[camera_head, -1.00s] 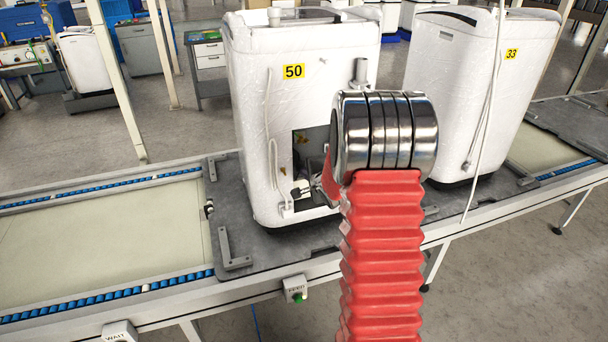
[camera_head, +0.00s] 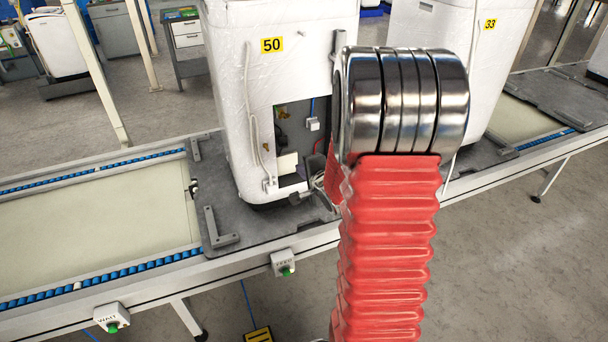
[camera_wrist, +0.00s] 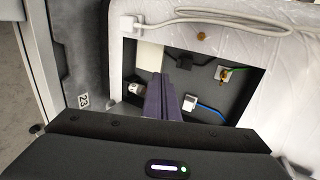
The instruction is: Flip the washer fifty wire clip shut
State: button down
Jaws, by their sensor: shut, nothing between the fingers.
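Washer fifty (camera_head: 222,100) is the white, film-wrapped machine with the yellow 50 label, upright on the line, with a rectangular opening low in its side. In the wrist view the opening (camera_wrist: 240,112) shows a white block (camera_wrist: 193,103) with a blue wire, a black piece (camera_wrist: 184,62) and a brass terminal (camera_wrist: 223,74) with a green wire. I cannot tell which is the wire clip or whether it is shut. My gripper (camera_wrist: 163,88) is shut and empty, its dark fingers reaching over the opening near the white block; contact is unclear. In the head view my arm mostly hides it.
A pale card (camera_wrist: 149,56) stands in the opening. A white hose with a plug (camera_wrist: 128,22) runs along the washer beside it. Washer thirty-three (camera_head: 424,50) stands to the right. The conveyor (camera_head: 95,225) to the left is clear; FEED (camera_head: 284,262) and WAIT (camera_head: 112,318) boxes are on its front.

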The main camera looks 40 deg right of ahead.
jog(key=shift+s+a, duration=0.15)
jog(key=shift+s, duration=0.4)
jog(key=shift+s+a, duration=0.15)
jog(key=shift+s, duration=0.35)
